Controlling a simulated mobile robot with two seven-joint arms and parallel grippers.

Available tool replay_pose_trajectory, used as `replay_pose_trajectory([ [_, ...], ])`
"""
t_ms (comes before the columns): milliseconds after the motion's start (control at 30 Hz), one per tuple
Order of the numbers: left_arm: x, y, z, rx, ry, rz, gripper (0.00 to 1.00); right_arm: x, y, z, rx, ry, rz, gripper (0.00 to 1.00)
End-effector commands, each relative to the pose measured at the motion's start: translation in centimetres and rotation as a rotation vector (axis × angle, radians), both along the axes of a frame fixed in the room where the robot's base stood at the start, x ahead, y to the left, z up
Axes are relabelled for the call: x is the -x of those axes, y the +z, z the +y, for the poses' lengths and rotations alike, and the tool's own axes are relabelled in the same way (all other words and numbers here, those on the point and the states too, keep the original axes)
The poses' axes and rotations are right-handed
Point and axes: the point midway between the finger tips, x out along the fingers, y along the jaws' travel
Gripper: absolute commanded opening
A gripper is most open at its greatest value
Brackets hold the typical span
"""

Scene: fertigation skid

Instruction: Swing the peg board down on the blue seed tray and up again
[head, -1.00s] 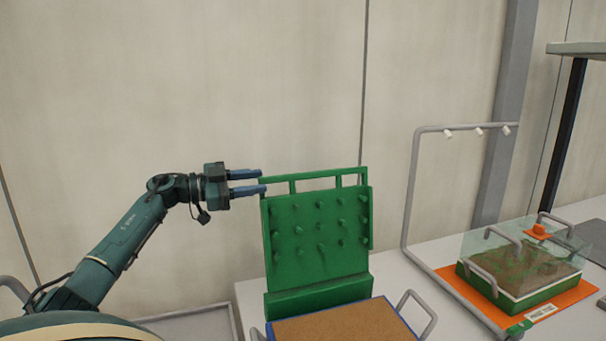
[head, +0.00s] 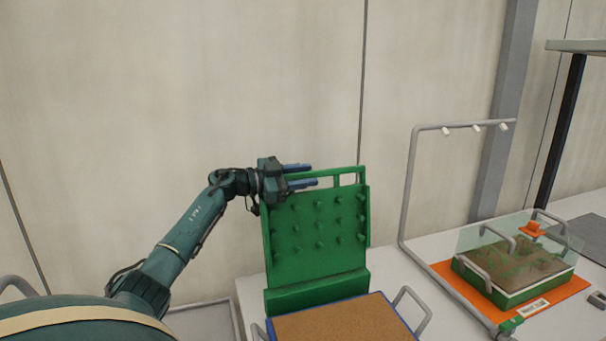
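The green peg board (head: 318,232) stands upright behind the blue seed tray (head: 408,325), its pegs facing me. A slotted handle bar (head: 350,172) runs along its top edge. The tray is filled level with brown soil, and its front is cut off by the picture's lower edge. My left gripper (head: 314,175) is at the board's top left, its two blue fingers apart and pointing right. The fingers overlap the handle bar in the picture; I cannot tell whether they touch it. My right gripper is out of view.
A grey pipe frame with small nozzles (head: 446,131) stands to the right. Beside it, a green tray with a clear cover (head: 510,245) and an orange knob sits on an orange mat (head: 578,284). A grey handle (head: 420,310) rises at the seed tray's right.

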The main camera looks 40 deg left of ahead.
Motion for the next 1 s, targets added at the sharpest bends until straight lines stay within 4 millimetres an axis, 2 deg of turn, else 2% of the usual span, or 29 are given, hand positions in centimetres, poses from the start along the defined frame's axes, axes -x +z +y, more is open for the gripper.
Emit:
replay_pose_trajectory([
  [233,-0.05,-0.01,-0.01,0.0,0.0,0.0,0.36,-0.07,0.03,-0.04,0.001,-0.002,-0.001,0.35],
  [667,-0.03,0.12,0.15,0.0,0.005,-0.002,0.01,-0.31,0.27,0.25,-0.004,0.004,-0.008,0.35],
  [1000,0.0,0.3,0.3,-0.002,0.009,-0.007,0.0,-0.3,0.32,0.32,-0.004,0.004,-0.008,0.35],
])
